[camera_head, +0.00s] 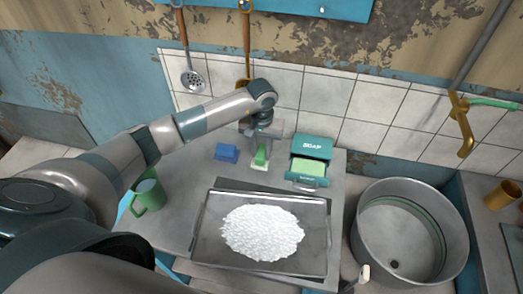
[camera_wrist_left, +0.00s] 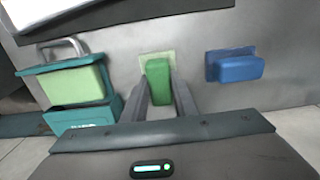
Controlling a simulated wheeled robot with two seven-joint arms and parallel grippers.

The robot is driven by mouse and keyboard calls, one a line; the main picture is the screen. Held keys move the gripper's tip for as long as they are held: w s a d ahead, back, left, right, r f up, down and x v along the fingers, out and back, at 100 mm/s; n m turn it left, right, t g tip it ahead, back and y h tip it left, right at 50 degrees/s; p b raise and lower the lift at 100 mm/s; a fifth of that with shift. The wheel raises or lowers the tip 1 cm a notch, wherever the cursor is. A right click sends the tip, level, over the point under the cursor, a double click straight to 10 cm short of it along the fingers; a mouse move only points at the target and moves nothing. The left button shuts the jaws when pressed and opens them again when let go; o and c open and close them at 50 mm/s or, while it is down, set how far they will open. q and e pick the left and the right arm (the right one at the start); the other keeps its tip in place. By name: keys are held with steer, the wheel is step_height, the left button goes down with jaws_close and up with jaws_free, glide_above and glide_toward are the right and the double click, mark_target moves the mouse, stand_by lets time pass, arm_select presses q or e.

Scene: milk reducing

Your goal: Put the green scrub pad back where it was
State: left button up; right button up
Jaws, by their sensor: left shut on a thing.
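The green scrub pad (camera_head: 260,158) is at the back of the counter, between the blue sponge and the soap box. It has a dark green upper part and a pale green base. My left gripper (camera_head: 263,147) reaches down over it from above and is shut on it. In the left wrist view the pad (camera_wrist_left: 158,84) shows between the two fingers (camera_wrist_left: 161,95), its pale base against the grey counter. I cannot tell whether the base rests on the counter or is just above it. My right gripper is not in view.
A blue sponge (camera_head: 227,152) lies left of the pad. A teal soap box (camera_head: 311,147) with a pale green block (camera_head: 307,167) stands right. A metal tray (camera_head: 209,236) with white powder is in front. A green mug (camera_head: 148,197) stands left, a round metal basin (camera_head: 455,205) right.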

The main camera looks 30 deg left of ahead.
arm_select(q)
steer(key=shift+f, duration=0.5)
steer(key=shift+f+b, duration=0.25)
steer(key=shift+b, duration=0.05)
steer(key=o, duration=1)
steer(key=shift+r, duration=0.1)
steer(key=shift+o, duration=0.2)
steer(key=shift+r, duration=0.1)
